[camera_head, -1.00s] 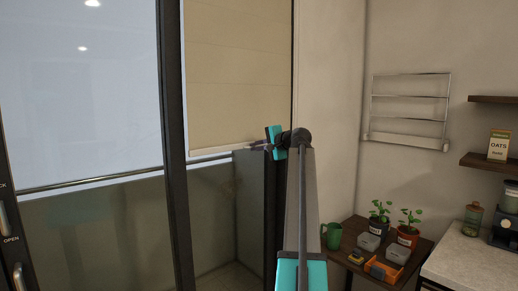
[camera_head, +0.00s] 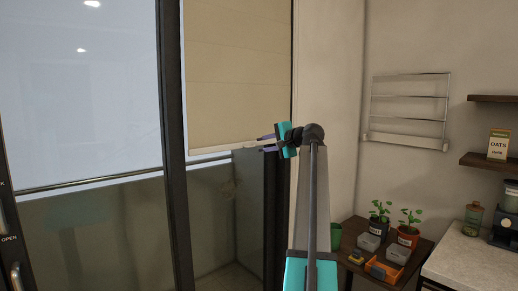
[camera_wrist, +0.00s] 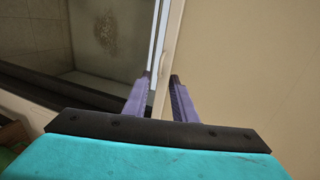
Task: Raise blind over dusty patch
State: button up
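The beige blind (camera_head: 237,75) hangs partly lowered over the right glass pane, with a pale bottom bar (camera_head: 215,151). In the wrist view the bar (camera_wrist: 170,45) runs down the picture beside the blind's fabric (camera_wrist: 235,60), with a small pale tab on it. The dusty patch (camera_wrist: 104,36) is a brown speckled mark on the glass, left of the bar in the wrist view. My gripper (camera_head: 262,143) is open at the right end of the bar. Its two purple fingers (camera_wrist: 160,80) lie apart, with the bar's line between them; I cannot tell whether they touch it.
A dark door frame (camera_head: 172,120) stands left of the blind. A low wooden table (camera_head: 350,262) with plants and small boxes is at the lower right, beside a counter (camera_head: 470,262). A wall rack (camera_head: 408,97) hangs on the right wall.

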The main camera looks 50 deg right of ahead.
jog(key=b+v, duration=0.1)
jog(key=v, duration=0.7)
jog(key=shift+s, duration=0.35)
